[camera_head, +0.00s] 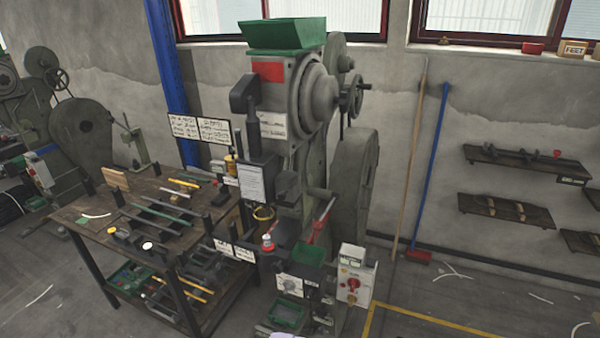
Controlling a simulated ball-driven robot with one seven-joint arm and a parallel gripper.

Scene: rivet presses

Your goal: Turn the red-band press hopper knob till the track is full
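A grey-green press (312,95) with a red band (268,71) on its head stands in the middle of the view. A green hopper (285,35) sits on top of it. A small dark handwheel with a handle (352,97) is on the right side of the head. I cannot tell whether this is the hopper knob. A slanted strip with red on it (322,218) shows lower on the press; it may be the track, and its fill is too small to tell. My gripper does not show.
A workbench (150,215) with rods, tools and signs stands close at the press's left. A control box with a red knob (355,275) is at its lower right. Another press (85,130) stands far left. Brooms and wall shelves (505,210) are right, beyond open floor with a yellow line.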

